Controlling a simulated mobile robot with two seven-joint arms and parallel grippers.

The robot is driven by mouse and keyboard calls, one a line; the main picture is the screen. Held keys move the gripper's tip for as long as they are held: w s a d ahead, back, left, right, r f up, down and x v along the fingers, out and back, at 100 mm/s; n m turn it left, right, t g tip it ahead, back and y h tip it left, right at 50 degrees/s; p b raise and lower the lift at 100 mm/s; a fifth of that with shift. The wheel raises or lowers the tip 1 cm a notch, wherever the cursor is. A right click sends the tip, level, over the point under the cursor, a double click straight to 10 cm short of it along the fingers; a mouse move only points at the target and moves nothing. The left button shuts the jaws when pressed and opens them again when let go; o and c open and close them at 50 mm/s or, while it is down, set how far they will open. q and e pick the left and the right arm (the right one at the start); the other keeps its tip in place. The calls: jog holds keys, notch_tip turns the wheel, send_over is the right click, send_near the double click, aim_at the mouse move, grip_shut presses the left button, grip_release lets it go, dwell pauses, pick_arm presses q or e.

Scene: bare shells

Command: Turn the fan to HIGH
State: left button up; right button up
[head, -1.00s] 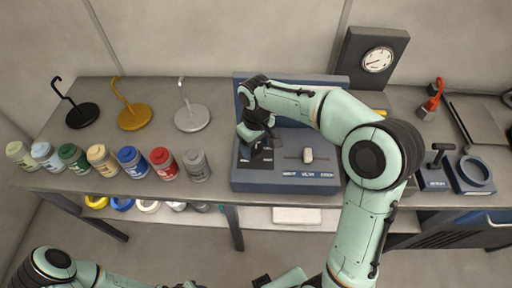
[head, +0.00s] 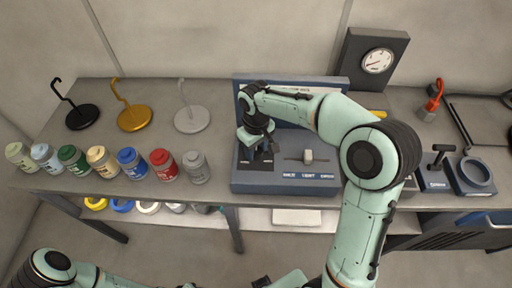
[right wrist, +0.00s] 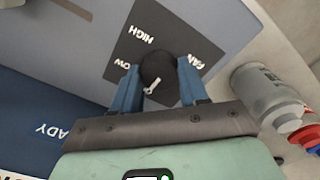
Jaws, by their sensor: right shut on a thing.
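The fan control is a round black knob (right wrist: 158,75) with a white pointer mark, on a dark plate (right wrist: 122,52) lettered FAN, HIGH and LOW. The lettering appears upside down in the right wrist view. The pointer mark slants toward the picture's lower left; I cannot tell which setting it marks. My right gripper (right wrist: 158,88) is shut on the knob, with a blue finger on each side. In the head view, my right gripper (head: 256,154) is over the left part of the blue-grey console (head: 270,180) and hides the knob.
A slider with a pale handle (head: 308,156) sits right of the gripper on the console. Several paint jars (head: 162,163) and hooked stands (head: 133,117) are on the table's left. A gauge (head: 378,60) stands behind; a ring fixture (head: 474,175) is at right.

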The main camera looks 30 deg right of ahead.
jog(key=m, duration=1.1)
jog(key=shift+m+b, duration=0.3)
jog(key=shift+b, duration=0.1)
jog(key=m, duration=0.6)
pick_arm(q)
jog(key=shift+s+f, duration=0.55)
jog(key=shift+f, duration=0.2)
pick_arm(e)
jog(key=m, duration=0.5)
jog(key=shift+m, duration=0.4)
jog(key=o, duration=1.1)
jog(key=shift+c, duration=0.2)
